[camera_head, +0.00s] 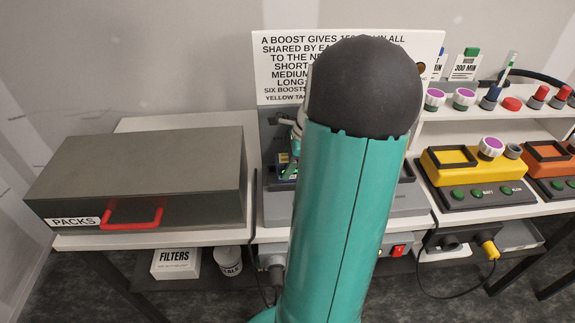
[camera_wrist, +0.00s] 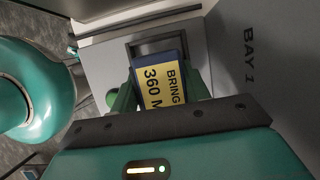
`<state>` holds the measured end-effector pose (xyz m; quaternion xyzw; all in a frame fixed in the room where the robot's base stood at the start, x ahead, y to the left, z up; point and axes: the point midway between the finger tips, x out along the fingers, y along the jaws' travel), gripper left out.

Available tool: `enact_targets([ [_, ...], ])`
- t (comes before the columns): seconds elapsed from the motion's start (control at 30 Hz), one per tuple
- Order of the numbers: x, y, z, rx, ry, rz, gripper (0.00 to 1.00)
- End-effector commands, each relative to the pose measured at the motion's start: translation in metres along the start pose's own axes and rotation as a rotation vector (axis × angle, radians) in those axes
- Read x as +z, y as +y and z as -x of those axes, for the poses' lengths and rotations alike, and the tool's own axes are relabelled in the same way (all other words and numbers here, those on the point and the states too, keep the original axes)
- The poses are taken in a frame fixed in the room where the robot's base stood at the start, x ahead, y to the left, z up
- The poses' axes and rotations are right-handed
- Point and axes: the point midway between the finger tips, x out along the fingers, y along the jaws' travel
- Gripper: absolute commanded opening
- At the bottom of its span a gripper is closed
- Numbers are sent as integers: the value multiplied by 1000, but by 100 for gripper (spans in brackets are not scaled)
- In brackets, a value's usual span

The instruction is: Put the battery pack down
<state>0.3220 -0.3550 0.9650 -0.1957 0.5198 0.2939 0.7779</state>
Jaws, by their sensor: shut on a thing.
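The battery pack (camera_wrist: 163,88) is dark blue with a yellow label reading "BRING" and "360 M". My gripper (camera_wrist: 160,78) is shut on it, with a green finger on either side. In the head view my arm hides most of this spot; a small part of the pack (camera_head: 287,172) shows left of the arm, over the grey bench unit (camera_head: 274,204).
A grey box (camera_head: 140,165) marked "PACKS" with a red handle (camera_head: 132,215) stands on the left. A yellow control box (camera_head: 470,165) and an orange one (camera_head: 551,160) stand on the right. A sign (camera_head: 283,75) rises behind my arm. A red switch (camera_head: 398,251) is on the bench front.

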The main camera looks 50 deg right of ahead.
Motion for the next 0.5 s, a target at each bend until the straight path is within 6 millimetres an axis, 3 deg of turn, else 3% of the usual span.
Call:
enact_targets([
  [0.43, -4, 0, -8, -1, 0, 0, 0],
  [0.47, -4, 0, -9, 0, 0, 0, 48],
  [0.5, -4, 0, -8, -1, 0, 0, 56],
])
